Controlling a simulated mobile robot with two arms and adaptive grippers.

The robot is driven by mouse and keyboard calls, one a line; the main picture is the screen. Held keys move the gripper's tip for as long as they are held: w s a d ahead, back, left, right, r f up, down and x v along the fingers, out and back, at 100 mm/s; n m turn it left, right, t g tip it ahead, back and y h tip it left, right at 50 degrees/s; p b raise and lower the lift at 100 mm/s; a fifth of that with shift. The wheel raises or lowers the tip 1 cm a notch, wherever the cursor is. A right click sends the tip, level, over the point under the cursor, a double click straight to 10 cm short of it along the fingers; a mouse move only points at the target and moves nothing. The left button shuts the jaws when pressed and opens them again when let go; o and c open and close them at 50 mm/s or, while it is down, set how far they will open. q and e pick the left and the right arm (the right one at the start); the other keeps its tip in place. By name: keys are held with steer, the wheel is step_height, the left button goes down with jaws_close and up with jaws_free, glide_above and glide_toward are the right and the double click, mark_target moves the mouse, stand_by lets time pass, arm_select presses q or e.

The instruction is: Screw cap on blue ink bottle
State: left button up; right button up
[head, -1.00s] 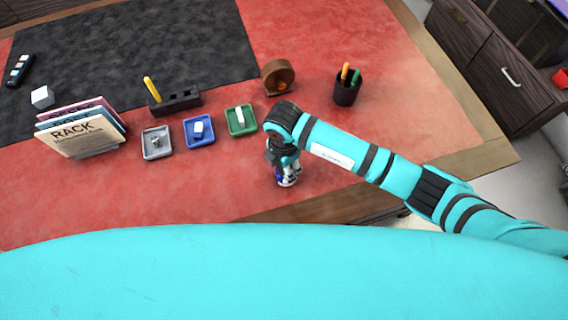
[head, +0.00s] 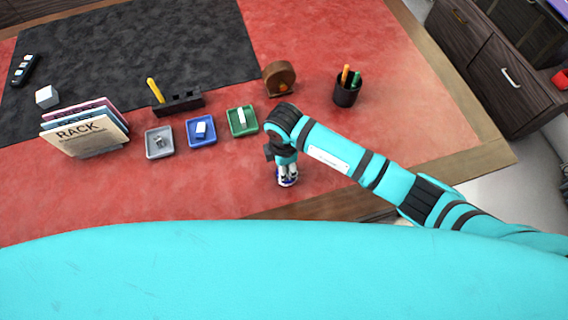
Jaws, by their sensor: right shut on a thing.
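The blue ink bottle (head: 289,183) stands on the red leather desk top near the front edge, directly under my right gripper. Only its lower part shows, small and partly covered. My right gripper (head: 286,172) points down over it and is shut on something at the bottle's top. I take this to be the cap, but the fingers hide it and I cannot tell how it sits on the bottle. My left gripper is not in view.
Three small trays, grey (head: 149,153), blue (head: 190,139) and green (head: 233,132), stand left of the arm. A pen cup (head: 346,95), a round wooden item (head: 270,84), a black pen holder (head: 192,104) and a rack of folders (head: 90,137) stand around. Desk left of the bottle is clear.

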steer(key=shift+m+p, duration=0.45)
steer(key=shift+m, duration=1.35)
steer(key=shift+w+m+p, duration=0.1)
steer(key=shift+m+p, duration=0.5)
steer(key=shift+m, duration=0.3)
steer(key=shift+w+m, duration=0.1)
steer(key=shift+m, duration=0.9)
steer(key=o, duration=1.2)
